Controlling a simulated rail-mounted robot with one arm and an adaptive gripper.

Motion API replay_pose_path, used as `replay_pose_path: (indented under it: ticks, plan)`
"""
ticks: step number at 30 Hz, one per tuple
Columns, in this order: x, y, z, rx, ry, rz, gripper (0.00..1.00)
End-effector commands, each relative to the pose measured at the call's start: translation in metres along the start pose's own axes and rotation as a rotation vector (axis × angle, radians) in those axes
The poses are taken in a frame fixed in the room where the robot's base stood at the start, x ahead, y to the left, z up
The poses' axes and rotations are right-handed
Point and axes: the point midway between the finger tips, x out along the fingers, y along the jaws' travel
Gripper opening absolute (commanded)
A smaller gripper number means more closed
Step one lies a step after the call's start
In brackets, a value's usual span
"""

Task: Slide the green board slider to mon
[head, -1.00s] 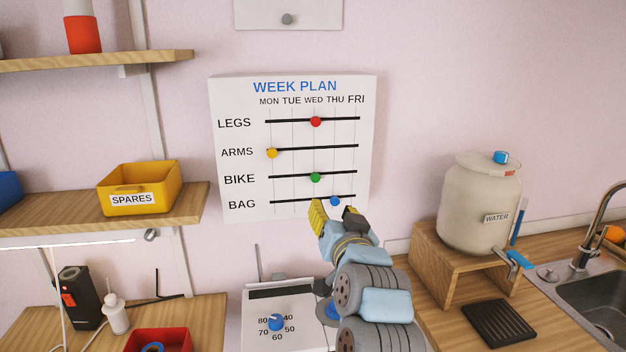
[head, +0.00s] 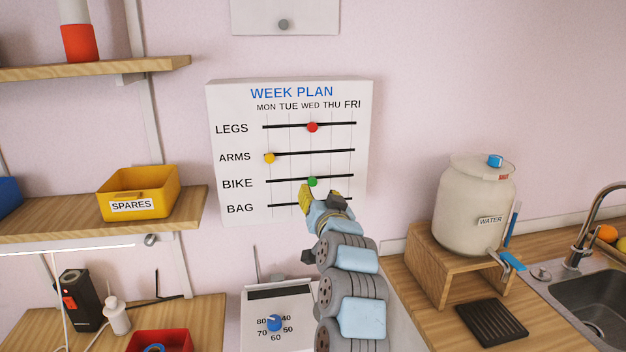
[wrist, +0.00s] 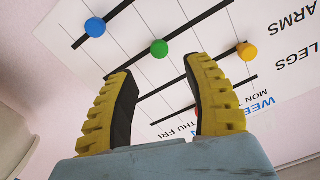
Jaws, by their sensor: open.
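The WEEK PLAN board (head: 230,105) hangs on the wall. The green slider (head: 312,181) sits on the BIKE rail, on the line under WED. MON is the leftmost column label (head: 266,107). My gripper (head: 319,191) is just below the green slider in the head view. It is open, with nothing between its fingers. In the wrist view the green slider (wrist: 159,47) is just beyond the two yellow fingertips (wrist: 160,66), roughly centred between them. I cannot tell whether a finger touches it.
A red slider (head: 312,127) is on LEGS under WED and a yellow slider (head: 269,158) on ARMS under MON. A blue slider (wrist: 95,27) shows in the wrist view. A shelf with a SPARES bin (head: 138,192) is left of the board; a water jar (head: 470,210) stands right.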

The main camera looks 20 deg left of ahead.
Motion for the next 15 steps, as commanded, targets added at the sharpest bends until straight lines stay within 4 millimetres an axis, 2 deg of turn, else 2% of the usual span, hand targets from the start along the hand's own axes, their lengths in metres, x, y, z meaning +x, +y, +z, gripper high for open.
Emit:
replay_pose_path:
  ticks: [15]
  plan:
    - [0.047, -0.001, -0.001, 0.000, -0.001, 0.000, 0.51]
